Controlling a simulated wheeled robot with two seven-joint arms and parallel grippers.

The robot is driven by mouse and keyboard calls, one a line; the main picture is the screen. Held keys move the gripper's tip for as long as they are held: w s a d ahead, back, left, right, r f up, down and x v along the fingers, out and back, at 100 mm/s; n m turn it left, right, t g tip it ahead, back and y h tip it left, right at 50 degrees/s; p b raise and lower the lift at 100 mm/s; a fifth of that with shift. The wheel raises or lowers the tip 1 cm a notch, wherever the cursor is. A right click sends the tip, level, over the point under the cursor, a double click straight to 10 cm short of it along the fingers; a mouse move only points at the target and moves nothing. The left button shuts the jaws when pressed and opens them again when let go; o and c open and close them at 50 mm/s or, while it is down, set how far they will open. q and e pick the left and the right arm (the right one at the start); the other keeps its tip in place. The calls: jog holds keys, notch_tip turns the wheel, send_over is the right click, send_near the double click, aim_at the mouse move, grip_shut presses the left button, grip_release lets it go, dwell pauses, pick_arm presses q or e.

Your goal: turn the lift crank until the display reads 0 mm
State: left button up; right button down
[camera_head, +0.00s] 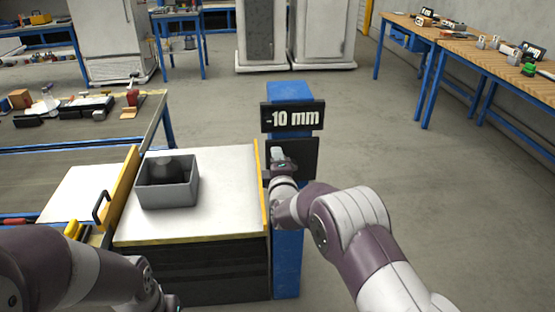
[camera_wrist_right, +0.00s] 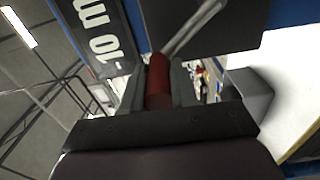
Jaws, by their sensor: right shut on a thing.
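The display (camera_head: 292,116) on the blue post (camera_head: 288,262) reads -10 mm; it also shows sideways in the right wrist view (camera_wrist_right: 100,35). Below it is a dark plate (camera_head: 305,155). The lift crank has a metal arm (camera_wrist_right: 192,28) and a dark red handle (camera_wrist_right: 158,82). My right gripper (camera_wrist_right: 158,88) is shut on the red handle, with one finger on each side of it. In the head view my right gripper (camera_head: 278,165) is in front of the dark plate, and it hides most of the crank. My left arm is at the lower left; its gripper cannot be made out.
A white-topped cabinet (camera_head: 215,222) with a grey open bin (camera_head: 181,203) stands just left of the post. A cluttered workbench (camera_head: 60,138) is further left. Wooden benches (camera_head: 470,55) stand at the back right. The floor right of the post is clear.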

jog(key=shift+f, duration=0.3)
jog(key=c, duration=0.9)
grip_release()
jog(key=shift+r, duration=0.1)
jog(key=s, duration=0.6)
jog(key=s+p, duration=0.1)
jog(key=s, duration=0.5)
jog(key=shift+s+d, duration=0.2)
jog(key=shift+s, duration=0.2)
